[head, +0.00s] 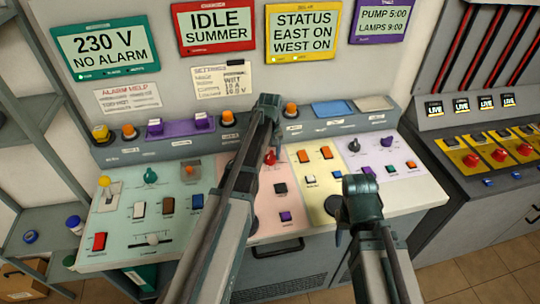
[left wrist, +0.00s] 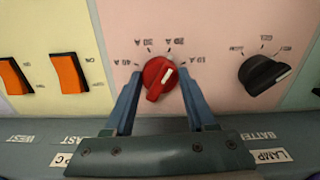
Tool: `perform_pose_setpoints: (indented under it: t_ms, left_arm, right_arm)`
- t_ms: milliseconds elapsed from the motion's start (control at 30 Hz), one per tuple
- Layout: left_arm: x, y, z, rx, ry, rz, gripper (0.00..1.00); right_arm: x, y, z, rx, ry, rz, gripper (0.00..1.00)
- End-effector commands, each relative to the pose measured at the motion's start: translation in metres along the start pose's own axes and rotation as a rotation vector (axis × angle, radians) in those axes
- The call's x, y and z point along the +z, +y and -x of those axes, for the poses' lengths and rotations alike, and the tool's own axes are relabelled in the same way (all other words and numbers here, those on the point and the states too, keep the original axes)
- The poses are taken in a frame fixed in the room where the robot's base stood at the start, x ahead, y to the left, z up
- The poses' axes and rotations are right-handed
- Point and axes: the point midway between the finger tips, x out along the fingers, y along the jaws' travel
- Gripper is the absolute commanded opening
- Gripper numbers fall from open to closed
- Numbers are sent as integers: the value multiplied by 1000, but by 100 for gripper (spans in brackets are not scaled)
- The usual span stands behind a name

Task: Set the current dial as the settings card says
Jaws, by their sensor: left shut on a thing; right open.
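The red current dial (left wrist: 158,82) is on the pink panel, ringed by amp labels, with 40 A at left and 10 A at right in the left wrist view. Its white mark points up and right, roughly between 20 A and 10 A. My left gripper (left wrist: 158,90) has one finger on each side of the dial and is shut on it. In the head view the dial (head: 270,158) shows just below my left gripper (head: 269,145). The settings card (head: 223,81) is on the wall; a line seems to read 10 A, but its print is small. My right gripper (head: 362,190) is open over the console's right part.
A black knob (left wrist: 264,74) and orange switches (left wrist: 68,73) flank the dial. The console's raised back ledge (head: 180,148) carries labels and lamps. A dark battery cabinet (head: 470,150) stands at right, and a grey shelf (head: 40,150) at left.

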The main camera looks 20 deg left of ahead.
Motion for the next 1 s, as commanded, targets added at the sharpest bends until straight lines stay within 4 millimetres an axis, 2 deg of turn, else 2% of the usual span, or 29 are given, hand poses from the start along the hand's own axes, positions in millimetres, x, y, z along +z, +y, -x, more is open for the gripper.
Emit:
perform_pose_setpoints:
  t_ms: [600,1000]
  left_arm:
    - [0,0,0,0,0,-492,1]
    - [0,-1,0,0,0,-644,1]
  right_arm:
    - [0,0,0,0,0,0,50]
    - [0,0,0,0,0,0,50]
